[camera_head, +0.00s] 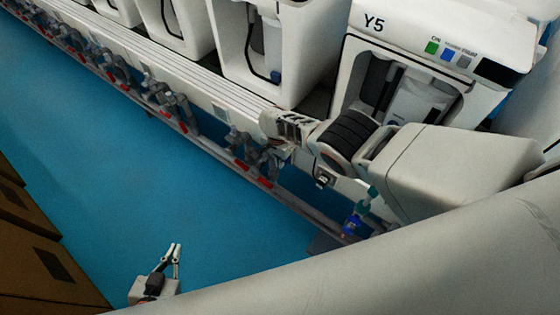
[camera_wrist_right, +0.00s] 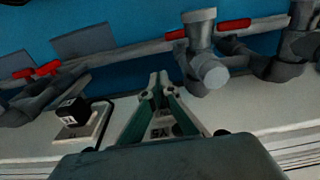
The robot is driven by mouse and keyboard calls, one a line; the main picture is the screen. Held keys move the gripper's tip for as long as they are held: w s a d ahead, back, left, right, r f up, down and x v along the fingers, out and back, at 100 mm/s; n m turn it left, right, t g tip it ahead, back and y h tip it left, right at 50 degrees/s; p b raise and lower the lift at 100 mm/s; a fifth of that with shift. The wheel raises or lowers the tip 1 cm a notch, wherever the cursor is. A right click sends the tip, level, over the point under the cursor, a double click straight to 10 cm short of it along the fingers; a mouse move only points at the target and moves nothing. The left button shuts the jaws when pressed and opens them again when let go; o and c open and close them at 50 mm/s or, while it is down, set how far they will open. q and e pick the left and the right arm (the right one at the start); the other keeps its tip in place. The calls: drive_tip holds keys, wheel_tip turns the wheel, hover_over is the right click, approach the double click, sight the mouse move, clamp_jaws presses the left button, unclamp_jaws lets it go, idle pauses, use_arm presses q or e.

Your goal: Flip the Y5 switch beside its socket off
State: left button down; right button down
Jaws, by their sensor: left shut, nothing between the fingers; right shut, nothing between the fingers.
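The white unit labelled Y5 (camera_head: 430,45) stands at the upper right of the head view. A socket with a black plug (camera_head: 322,178) is on the white front below it, and a socket plate with a black plug also shows at left in the right wrist view (camera_wrist_right: 75,115). My right gripper (camera_wrist_right: 158,78) is shut and empty, over the white front beside that plate, apart from the plug. I cannot make out the switch or its position; the fingers may cover it. My left gripper (camera_head: 173,246) is shut and empty, low over the blue floor.
Grey pipes with red handles (camera_head: 250,165) run along the front below the white ledge (camera_head: 190,75), close to my right gripper. More white units (camera_head: 270,50) stand along the row. Brown boxes (camera_head: 40,260) are at the lower left. The blue floor (camera_head: 80,150) is open.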

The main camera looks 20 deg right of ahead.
use_arm(q)
drive_tip(key=shift+s, duration=0.2)
use_arm(e)
drive_tip(key=shift+w+d, duration=0.1)
use_arm(q)
drive_tip(key=shift+s+f, duration=0.3)
drive_tip(key=shift+f, duration=0.05)
use_arm(e)
drive_tip(key=shift+w+d+r, duration=0.3)
drive_tip(key=shift+w+d, duration=0.1)
drive_tip(key=shift+d, duration=0.1)
use_arm(q)
drive_tip(key=shift+w, duration=0.1)
